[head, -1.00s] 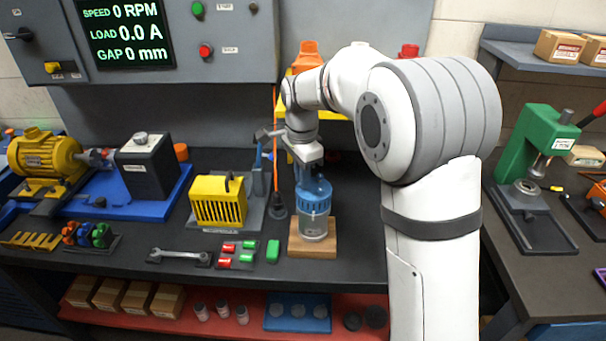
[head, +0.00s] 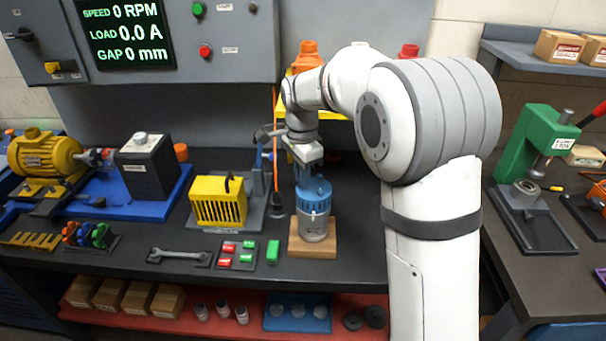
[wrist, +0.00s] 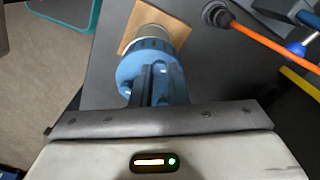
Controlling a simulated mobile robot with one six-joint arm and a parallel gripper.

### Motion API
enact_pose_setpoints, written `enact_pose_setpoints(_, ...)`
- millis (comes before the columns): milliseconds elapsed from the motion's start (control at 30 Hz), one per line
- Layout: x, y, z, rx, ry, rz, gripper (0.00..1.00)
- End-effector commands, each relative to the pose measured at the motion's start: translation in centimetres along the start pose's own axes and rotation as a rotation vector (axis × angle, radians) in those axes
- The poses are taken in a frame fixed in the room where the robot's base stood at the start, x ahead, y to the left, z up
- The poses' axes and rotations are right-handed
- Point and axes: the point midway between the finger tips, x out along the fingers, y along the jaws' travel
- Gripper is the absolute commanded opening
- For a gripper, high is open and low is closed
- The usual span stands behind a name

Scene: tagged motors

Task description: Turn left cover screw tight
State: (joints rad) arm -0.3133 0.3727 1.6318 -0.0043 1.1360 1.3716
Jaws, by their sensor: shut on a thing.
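A motor (head: 315,226) with a grey lower body and a blue top cover (head: 314,194) stands upright on a wooden block on the bench. My gripper (head: 313,178) is directly above the blue cover, pointing down. In the wrist view my gripper (wrist: 155,80) has its two dark fingers close together at the cover (wrist: 133,72). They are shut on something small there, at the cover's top. The fingers hide it, so I cannot see the left cover screw itself. The wooden block (wrist: 133,30) shows beyond the motor.
An orange cord with a black end (wrist: 222,18) lies beside the motor. A yellow cage guard (head: 219,202) stands to its left, with a green block (head: 273,252) and a wrench (head: 180,256) in front. The bench right of the block is clear up to my arm.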

Motion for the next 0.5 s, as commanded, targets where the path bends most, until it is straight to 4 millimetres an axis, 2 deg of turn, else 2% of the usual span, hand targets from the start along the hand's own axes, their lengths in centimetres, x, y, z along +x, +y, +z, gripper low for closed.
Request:
enact_pose_setpoints(133, -0.45, -0.24, 0.05, 0.0, 0.001, -0.012, 0.0)
enact_pose_setpoints(167, -0.45, -0.24, 0.05, 0.0, 0.001, -0.012, 0.16)
enact_pose_setpoints(400, -0.22, -0.12, 0.03, 0.0, 0.0, -0.006, 0.35)
enact_pose_setpoints(500, -0.15, -0.08, 0.01, 0.0, 0.0, -0.004, 0.37)
